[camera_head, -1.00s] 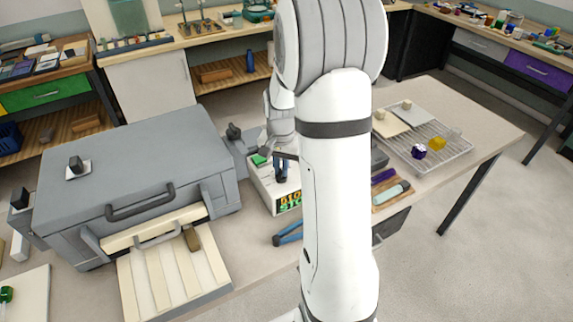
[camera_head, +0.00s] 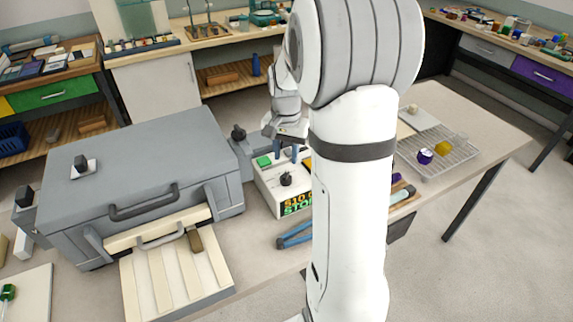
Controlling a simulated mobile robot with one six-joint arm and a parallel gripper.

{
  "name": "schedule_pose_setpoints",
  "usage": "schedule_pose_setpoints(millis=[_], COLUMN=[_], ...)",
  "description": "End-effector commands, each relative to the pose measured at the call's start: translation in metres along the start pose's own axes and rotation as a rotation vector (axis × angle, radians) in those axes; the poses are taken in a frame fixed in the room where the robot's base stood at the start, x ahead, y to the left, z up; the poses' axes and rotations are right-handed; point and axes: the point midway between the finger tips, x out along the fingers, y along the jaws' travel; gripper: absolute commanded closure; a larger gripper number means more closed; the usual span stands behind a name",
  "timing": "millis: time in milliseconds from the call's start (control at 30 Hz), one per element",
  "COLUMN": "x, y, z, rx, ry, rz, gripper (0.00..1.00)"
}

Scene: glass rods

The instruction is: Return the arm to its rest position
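My white and grey arm (camera_head: 350,210) stands upright in front of the bench and hides part of it. My gripper (camera_head: 286,151) points down above a white control box (camera_head: 265,186). Its two blue fingers are apart, with nothing visible between them. A dark knob (camera_head: 286,179) on top of the box is just below the fingertips and appears clear of them. A green button (camera_head: 264,161) sits beside it on the box, and a lit display (camera_head: 297,204) is on its front.
A large grey furnace-like box (camera_head: 140,165) stands on the left, with a slatted tray (camera_head: 175,275) before it. Blue-handled tongs (camera_head: 294,236) lie in front of the control box. A wire rack (camera_head: 440,165) with small coloured pieces is at right. Bare bench (camera_head: 490,135) lies beyond it.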

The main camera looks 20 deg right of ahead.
Motion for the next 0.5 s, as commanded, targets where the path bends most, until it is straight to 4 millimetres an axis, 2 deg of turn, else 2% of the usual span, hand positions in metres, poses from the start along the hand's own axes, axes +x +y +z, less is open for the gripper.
schedule_pose_setpoints(millis=[167,500], x=[-0.015,-0.017], y=[0.000,-0.001], z=[0.000,0.000], rx=[0.000,-0.001], ry=[0.001,0.000], rz=[-0.001,0.000], gripper=[0.67,0.67])
